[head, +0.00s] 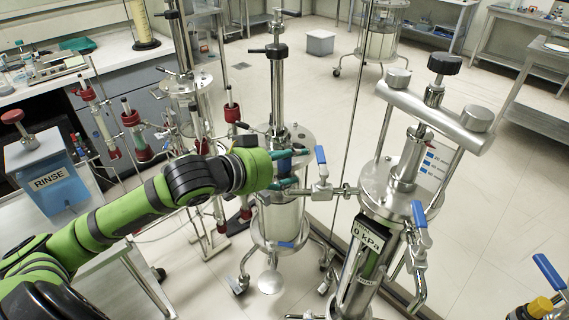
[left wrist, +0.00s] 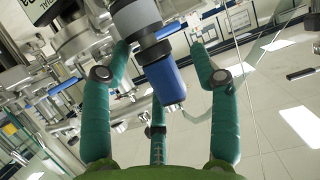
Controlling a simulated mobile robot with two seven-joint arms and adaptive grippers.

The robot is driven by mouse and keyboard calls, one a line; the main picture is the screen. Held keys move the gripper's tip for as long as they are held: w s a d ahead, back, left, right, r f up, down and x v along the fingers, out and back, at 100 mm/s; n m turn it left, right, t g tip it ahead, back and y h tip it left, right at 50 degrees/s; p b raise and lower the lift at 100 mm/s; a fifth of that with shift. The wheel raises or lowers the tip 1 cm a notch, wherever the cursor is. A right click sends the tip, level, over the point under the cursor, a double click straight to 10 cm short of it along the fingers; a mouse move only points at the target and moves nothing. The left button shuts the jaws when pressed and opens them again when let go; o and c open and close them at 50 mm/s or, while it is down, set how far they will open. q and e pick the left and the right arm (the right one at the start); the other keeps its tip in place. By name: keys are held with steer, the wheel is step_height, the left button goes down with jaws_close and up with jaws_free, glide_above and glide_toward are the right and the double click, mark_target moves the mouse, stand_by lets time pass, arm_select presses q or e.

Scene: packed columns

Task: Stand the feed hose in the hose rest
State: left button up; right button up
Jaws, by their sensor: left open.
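My left gripper (head: 288,172) reaches in from the left to the middle steel column, its teal fingers near a blue part (head: 284,163). In the left wrist view my left gripper (left wrist: 160,60) is open, its fingers spread around a blue sleeve with a grey collar (left wrist: 164,82). The sleeve sits between the fingers with gaps visible on both sides. It may be the end of the feed hose, but I cannot tell for sure. A thin pale tube (left wrist: 205,112) shows beside it. I cannot pick out the hose rest. My right gripper is not in view.
The middle column (head: 281,212) stands right behind the gripper. A larger column with a 0 kPa gauge (head: 368,236) and blue-handled valves (head: 419,214) is to the right. Red-capped glassware (head: 136,128) and a RINSE container (head: 50,180) are left. Open floor (head: 490,190) lies far right.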

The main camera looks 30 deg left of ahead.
arm_select(q)
steer(key=c, duration=1.1)
steer(key=shift+c, duration=0.4)
steer(key=shift+r, duration=0.15)
